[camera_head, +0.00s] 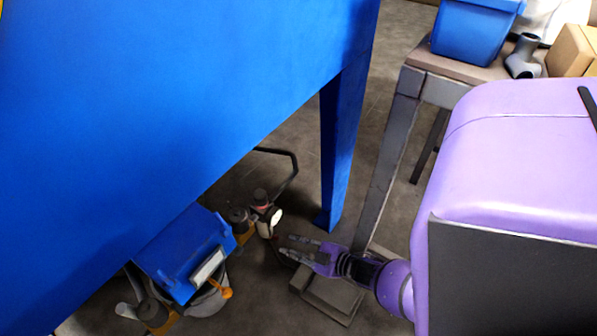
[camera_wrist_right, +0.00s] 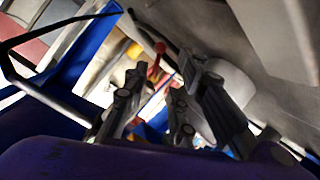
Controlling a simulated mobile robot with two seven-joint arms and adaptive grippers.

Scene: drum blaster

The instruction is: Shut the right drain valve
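The blue blaster machine (camera_head: 170,110) fills the left of the head view. Under its lower edge sits a fitting with a reddish top and a pale round end (camera_head: 266,214), likely the right drain valve. In the right wrist view a red lever with a ball end (camera_wrist_right: 159,50) shows beyond the fingers; I cannot tell its exact position on the valve. My right gripper (camera_head: 288,248) is low near the floor, just right of and below that fitting, apart from it. Its fingers also show in the right wrist view (camera_wrist_right: 155,105), spread with nothing between them. My left gripper is out of view.
A blue box-shaped part (camera_head: 185,252) hangs under the machine, with an orange-knobbed handle (camera_head: 226,293) beside it. A blue leg (camera_head: 342,145) stands close behind my right gripper. A workbench (camera_head: 462,70) holding a blue bin (camera_head: 472,32) stands at the upper right.

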